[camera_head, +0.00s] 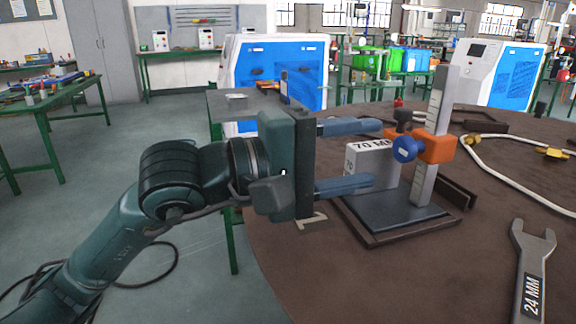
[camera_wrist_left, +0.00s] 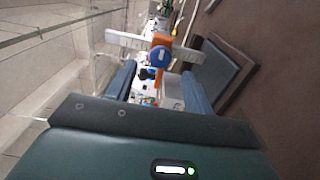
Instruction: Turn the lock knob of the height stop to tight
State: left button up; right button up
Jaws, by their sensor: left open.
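The height stop has an upright grey scale post (camera_head: 440,95) with an orange slider (camera_head: 437,148) on it. A round blue lock knob (camera_head: 405,149) faces left from the slider; a pale mark shows on its face in the left wrist view (camera_wrist_left: 160,56). My left gripper (camera_head: 376,154) is open and empty. Its fingers point at the knob, one above and one below its height, with the tips just short of it. In the left wrist view the knob lies beyond and between the two fingertips. My right gripper is not in view.
A grey block marked 70 MM (camera_head: 370,160) stands on the dark base plate (camera_head: 395,212), close behind my lower finger. A 24 MM wrench (camera_head: 531,265) lies at the right on the brown round table (camera_head: 420,285). A pale hose (camera_head: 500,172) curves along the table's right side.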

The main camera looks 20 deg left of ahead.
pick_arm(q)
jog(key=b+v, duration=0.1)
jog(key=v, duration=0.1)
jog(key=b+v, duration=0.1)
jog(key=v, duration=0.1)
jog(key=b+v, duration=0.2)
jog(key=v, duration=0.1)
jog(key=shift+f, duration=0.35)
jog(key=shift+s+a+r+b, duration=0.1)
jog(key=shift+s+a+b, duration=0.05)
jog(key=shift+a+b, duration=0.2)
jog(key=shift+s+a+r+b, duration=0.2)
jog(key=shift+s+a+b, duration=0.1)
jog(key=shift+s, duration=0.1)
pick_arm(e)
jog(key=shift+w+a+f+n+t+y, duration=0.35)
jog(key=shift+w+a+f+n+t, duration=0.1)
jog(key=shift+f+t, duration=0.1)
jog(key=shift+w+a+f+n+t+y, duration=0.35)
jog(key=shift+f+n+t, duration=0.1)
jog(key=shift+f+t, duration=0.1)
